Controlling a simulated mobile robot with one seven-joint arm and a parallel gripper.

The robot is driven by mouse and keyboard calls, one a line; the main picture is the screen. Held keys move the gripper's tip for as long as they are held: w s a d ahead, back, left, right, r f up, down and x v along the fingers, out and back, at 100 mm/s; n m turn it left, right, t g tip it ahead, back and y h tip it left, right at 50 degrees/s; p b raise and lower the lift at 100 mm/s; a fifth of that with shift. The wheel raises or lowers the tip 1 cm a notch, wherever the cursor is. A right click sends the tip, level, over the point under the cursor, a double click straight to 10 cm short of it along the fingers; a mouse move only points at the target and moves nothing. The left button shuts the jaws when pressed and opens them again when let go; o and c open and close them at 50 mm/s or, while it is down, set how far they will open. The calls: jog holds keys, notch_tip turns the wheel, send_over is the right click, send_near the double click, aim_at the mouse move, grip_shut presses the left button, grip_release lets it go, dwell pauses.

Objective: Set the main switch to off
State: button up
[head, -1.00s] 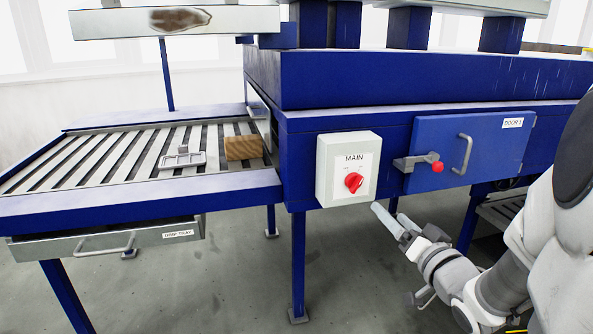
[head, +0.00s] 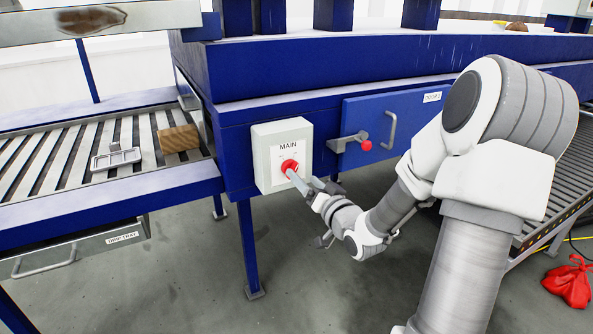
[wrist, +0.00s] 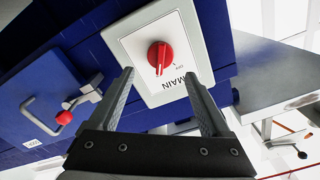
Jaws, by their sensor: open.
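The main switch is a red rotary knob (head: 289,167) on a light grey box (head: 264,150) labelled MAIN, fixed to the blue machine. In the wrist view the knob (wrist: 160,57) lies just beyond and between my open fingers, with the MAIN plate turned upside down. Its pointer ridge is directed toward the MAIN lettering, with a small label beside it that seems to read OFF. My gripper (wrist: 158,73) is open and empty, facing the box. In the head view my gripper (head: 299,178) is at the knob's lower right and partly covers it; contact cannot be told.
A door (head: 402,122) with a latch lever (head: 352,142) ending in a red ball is right of the box. A slatted table (head: 80,150) holding a brown block (head: 178,138) and a metal frame (head: 116,158) is at left. A red bag (head: 568,283) lies at right.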

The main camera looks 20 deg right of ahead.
aim_at(296, 169)
jog(key=w, duration=0.5)
grip_shut()
dwell(0.4)
